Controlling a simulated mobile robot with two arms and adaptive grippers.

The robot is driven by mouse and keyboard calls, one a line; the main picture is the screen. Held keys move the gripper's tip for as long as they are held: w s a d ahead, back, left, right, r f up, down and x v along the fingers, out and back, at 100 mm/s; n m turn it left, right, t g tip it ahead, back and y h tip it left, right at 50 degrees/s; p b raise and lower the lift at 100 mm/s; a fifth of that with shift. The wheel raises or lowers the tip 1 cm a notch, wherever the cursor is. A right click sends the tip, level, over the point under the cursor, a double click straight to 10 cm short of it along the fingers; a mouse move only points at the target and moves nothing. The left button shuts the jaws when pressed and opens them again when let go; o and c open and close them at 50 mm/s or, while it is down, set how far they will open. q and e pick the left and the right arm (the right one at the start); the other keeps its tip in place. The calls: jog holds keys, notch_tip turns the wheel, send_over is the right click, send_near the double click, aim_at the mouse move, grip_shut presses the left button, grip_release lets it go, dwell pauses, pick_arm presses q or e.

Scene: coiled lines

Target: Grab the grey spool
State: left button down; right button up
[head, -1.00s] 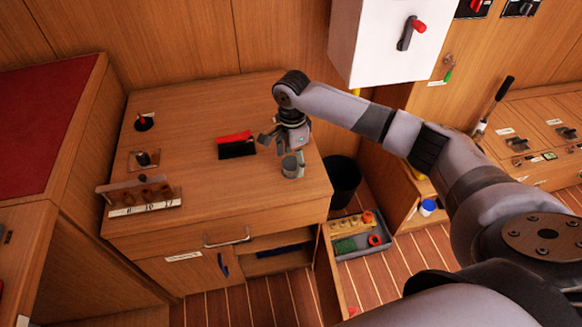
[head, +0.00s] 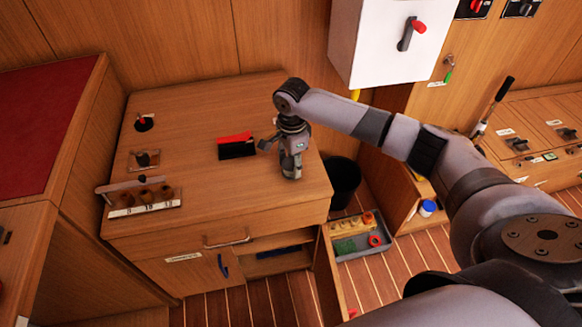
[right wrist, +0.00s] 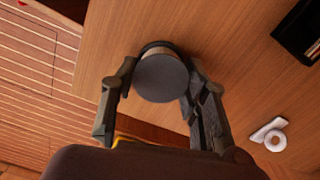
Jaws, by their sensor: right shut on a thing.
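The grey spool (head: 291,172) stands on the wooden cabinet top (head: 240,190), near its right edge. My right gripper (head: 290,163) is down over it from above, and its fingers hide part of it. In the right wrist view the spool's round grey end (right wrist: 162,80) sits between the two fingers, which are shut on it. The spool appears to rest on the wood still. My left gripper is not in view.
A red and black case (head: 236,146) lies left of the gripper. A rack with brown pieces (head: 145,200) stands at the front left. A black bin (head: 344,182) is beside the cabinet. A grey tray (head: 372,250) of small items is below right. The cabinet's front middle is clear.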

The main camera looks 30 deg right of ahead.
jog(key=c, duration=0.3)
